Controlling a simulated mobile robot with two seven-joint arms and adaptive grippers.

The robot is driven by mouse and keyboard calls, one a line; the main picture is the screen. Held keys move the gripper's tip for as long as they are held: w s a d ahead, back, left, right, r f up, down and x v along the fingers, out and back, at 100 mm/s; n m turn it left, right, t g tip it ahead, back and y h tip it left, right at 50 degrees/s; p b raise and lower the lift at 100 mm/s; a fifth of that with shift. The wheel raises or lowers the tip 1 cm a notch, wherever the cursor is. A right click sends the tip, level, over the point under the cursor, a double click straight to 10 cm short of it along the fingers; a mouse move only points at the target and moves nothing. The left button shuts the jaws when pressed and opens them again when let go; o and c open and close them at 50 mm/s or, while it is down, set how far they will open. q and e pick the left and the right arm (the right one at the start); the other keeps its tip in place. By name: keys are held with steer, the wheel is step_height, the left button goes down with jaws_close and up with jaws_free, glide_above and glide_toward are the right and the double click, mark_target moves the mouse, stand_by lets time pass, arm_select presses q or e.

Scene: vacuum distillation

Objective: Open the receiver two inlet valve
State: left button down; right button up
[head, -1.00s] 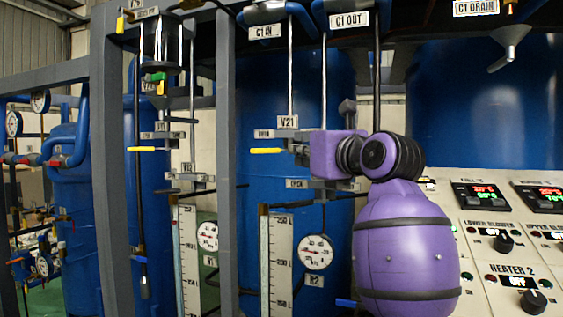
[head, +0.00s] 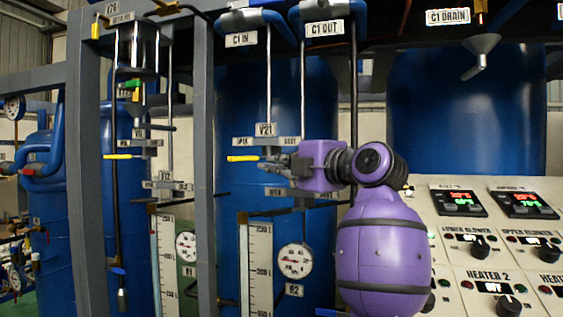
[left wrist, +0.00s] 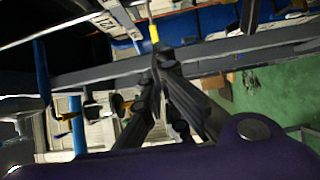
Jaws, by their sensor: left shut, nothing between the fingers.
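The V21 valve sign (head: 266,129) hangs on the pipework above the R2 column and gauge. The valve's yellow handle (head: 243,158) points level to the left, below the left end of the sign's plate, where a small word looks like OPEN. My left gripper (head: 266,163) is at the right end of this handle, its dark fingers pointing left. In the left wrist view its fingers (left wrist: 165,55) are closed together with nothing between them, and the yellow handle (left wrist: 154,33) is just beyond their tips. Whether they touch is unclear. My right gripper is out of view.
A similar yellow handle (head: 123,156) sits on the neighbouring line to the left, beyond a grey upright post (head: 204,180). The R2 gauge (head: 294,260) and scale (head: 259,270) are below my gripper. A control panel (head: 455,240) with knobs is at the right.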

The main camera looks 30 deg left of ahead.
mark_target(245, 160)
arm_select(q)
steer(key=p+x, duration=0.1)
steer(key=x, duration=0.9)
